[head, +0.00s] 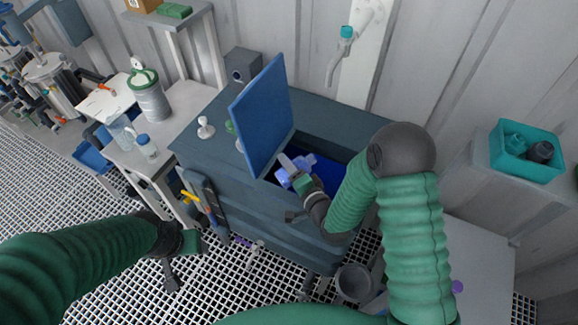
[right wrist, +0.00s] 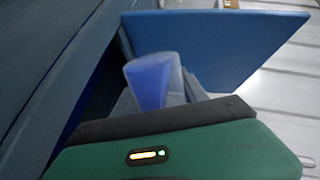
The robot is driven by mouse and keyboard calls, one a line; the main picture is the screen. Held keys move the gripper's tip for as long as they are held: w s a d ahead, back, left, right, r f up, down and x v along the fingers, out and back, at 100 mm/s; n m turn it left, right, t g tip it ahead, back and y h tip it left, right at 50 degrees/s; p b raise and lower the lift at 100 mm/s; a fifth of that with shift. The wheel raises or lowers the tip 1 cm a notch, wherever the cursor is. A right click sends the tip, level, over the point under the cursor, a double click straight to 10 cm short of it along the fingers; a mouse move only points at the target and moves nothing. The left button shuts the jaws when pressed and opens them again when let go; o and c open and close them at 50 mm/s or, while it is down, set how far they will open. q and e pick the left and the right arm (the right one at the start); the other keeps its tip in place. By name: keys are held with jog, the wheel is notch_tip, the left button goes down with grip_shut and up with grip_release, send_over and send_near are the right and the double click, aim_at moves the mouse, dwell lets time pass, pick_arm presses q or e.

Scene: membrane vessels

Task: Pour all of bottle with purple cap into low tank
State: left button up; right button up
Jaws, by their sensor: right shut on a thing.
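My right gripper (head: 292,176) is shut on a small translucent bottle (right wrist: 150,82) with blue-violet contents. The bottle is over the opening of a low dark blue-grey tank (head: 215,150), whose blue lid (head: 262,115) stands open. The bottle looks tilted in the head view; its mouth is hard to make out, and I see no cap on it. The inside of the tank (head: 335,180) is deep blue and partly hidden by my right arm. A small purple round thing (head: 457,286) lies on the grey table at right. My left gripper (head: 184,262) is empty and looks open, low at left.
A side table at left holds a white canister (head: 149,98) and clear bottles (head: 147,147). A teal bin (head: 526,150) sits on a shelf at right. A tap (head: 345,35) is on the back wall. The raised lid stands close to my right gripper. Grating floor is open at left.

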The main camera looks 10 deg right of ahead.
aim_at(301, 162)
jog(key=shift+w+r, duration=0.1)
jog(key=shift+w+d+r+m+p, duration=0.15)
jog(key=shift+d+r+m+p, duration=0.25)
jog(key=shift+d+m+p, duration=0.1)
jog(key=shift+w+d+r+m, duration=0.2)
jog(key=shift+d+m, duration=0.1)
jog(key=shift+d, duration=0.1)
jog(key=shift+p, duration=0.3)
jog(key=shift+r+m+y+p, duration=0.5)
jog(key=shift+r+m+p, duration=0.15)
jog(key=shift+m+p, duration=0.15)
jog(key=shift+d+r+m+g+p, duration=0.1)
jog(key=shift+r+m+g+p, duration=0.2)
jog(key=shift+r+m+p, duration=0.2)
jog(key=shift+d+r+m+p, duration=0.1)
jog(key=shift+r+m+p, duration=0.05)
jog(key=shift+m+p, duration=0.15)
